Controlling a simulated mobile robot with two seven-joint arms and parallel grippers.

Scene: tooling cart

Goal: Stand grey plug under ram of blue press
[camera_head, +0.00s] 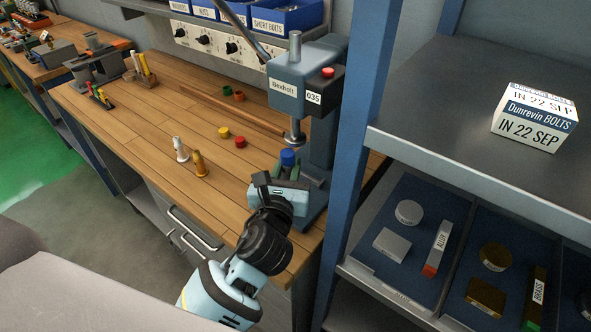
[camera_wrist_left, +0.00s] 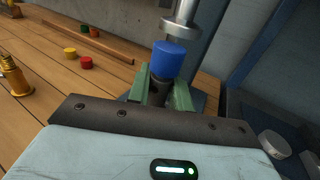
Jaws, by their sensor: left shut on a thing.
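The blue press (camera_head: 322,105) stands at the bench's right end, its silver ram (camera_head: 294,136) pointing down; the ram also shows in the left wrist view (camera_wrist_left: 181,30). My left gripper (camera_head: 288,172) is at the press base. Its green fingers are shut on a dark grey plug (camera_wrist_left: 158,92) with a blue cap (camera_head: 288,158). The plug looks upright, with its cap just below the ram and near its line. The fingers hide its lower end, so I cannot tell whether it touches the base. My right gripper is not in view.
A pale plug (camera_head: 180,150) and a brass plug (camera_head: 199,163) stand on the bench (camera_head: 150,120). Yellow (camera_head: 224,132) and red (camera_head: 240,142) caps lie left of the press. A shelf rack (camera_head: 350,180) stands close on the right. The bench's front middle is clear.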

